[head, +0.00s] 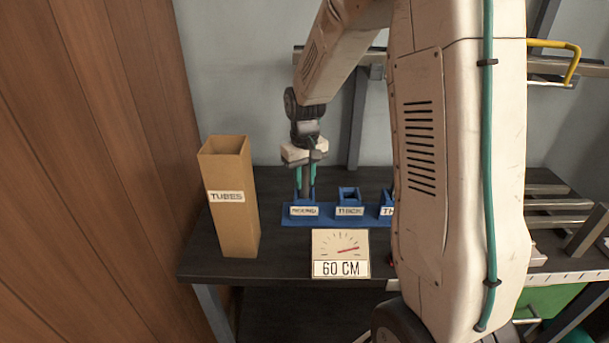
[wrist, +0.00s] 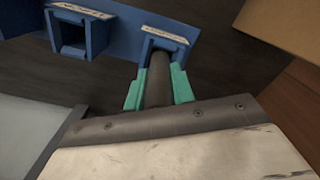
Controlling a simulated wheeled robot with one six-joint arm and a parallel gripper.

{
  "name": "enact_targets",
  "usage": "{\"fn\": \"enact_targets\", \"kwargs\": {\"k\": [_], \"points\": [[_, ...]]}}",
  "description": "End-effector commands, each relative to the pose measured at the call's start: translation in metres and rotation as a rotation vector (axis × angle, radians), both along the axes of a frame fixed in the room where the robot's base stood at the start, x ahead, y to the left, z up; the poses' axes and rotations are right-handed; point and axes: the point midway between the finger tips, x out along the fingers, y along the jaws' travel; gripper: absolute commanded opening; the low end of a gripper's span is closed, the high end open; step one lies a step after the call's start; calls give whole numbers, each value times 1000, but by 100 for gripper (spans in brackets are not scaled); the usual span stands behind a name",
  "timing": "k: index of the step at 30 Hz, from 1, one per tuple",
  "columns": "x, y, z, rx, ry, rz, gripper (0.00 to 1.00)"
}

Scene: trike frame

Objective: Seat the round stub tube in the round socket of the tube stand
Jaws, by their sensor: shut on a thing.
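My gripper (head: 305,182) points down over the left end of the blue tube stand (head: 329,219). Its green fingers are shut on the dark round stub tube (head: 306,187), which hangs upright between them. In the wrist view the tube (wrist: 158,84) runs from between the fingers (wrist: 159,92) to the labelled end socket (wrist: 167,36). The tube's lower end is at the socket's mouth; the socket walls and label hide how deep it sits, if at all. A square middle socket (head: 348,194) stands empty beside it.
A tall cardboard box labelled TUBES (head: 228,197) stands left of the stand. A 60 CM dial sign (head: 341,254) is in front. A third socket (head: 387,204) is partly hidden by my arm. Metal bars (head: 560,205) lie at right.

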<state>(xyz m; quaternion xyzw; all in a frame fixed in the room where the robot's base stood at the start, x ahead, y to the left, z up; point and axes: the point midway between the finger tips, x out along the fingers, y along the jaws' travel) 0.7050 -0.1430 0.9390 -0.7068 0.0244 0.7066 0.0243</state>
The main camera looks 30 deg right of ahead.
Motion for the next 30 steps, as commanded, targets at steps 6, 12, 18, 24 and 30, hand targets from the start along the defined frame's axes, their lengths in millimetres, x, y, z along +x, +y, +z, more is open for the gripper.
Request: {"fn": "enact_targets", "kwargs": {"k": [6,12,18,24,30], "points": [[0,0,-2,0,0,0,49],[0,0,-2,0,0,0,50],[1,0,7,-1,-3,0,50],[1,0,41,-1,-4,0,50],[0,0,69,0,-2,0,50]]}}
